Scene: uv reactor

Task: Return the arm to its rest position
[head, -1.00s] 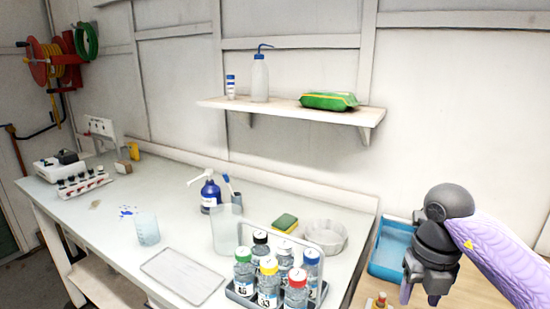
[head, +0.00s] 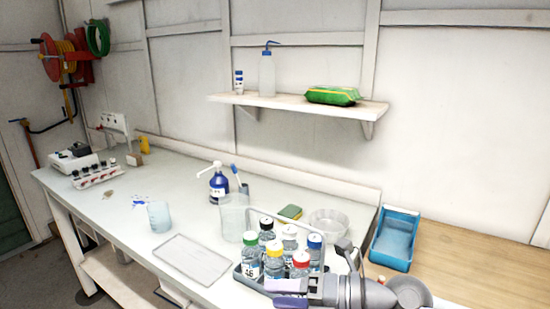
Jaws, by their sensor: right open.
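My right gripper (head: 281,293) is at the bottom of the head view, pointing left, its purple fingers apart with nothing seen between them. It shows in front of the lower part of the bottle carrier (head: 250,284) and hides part of it. I cannot tell whether it touches the carrier. My right arm's grey links run from it to the lower right. My left gripper is not in view.
The carrier holds several bottles (head: 250,260) with coloured caps. A beaker (head: 159,216), a flat clear tray (head: 193,258), a blue pump bottle (head: 218,187) and a round dish (head: 328,223) stand on the bench. A blue bin (head: 396,240) sits at right.

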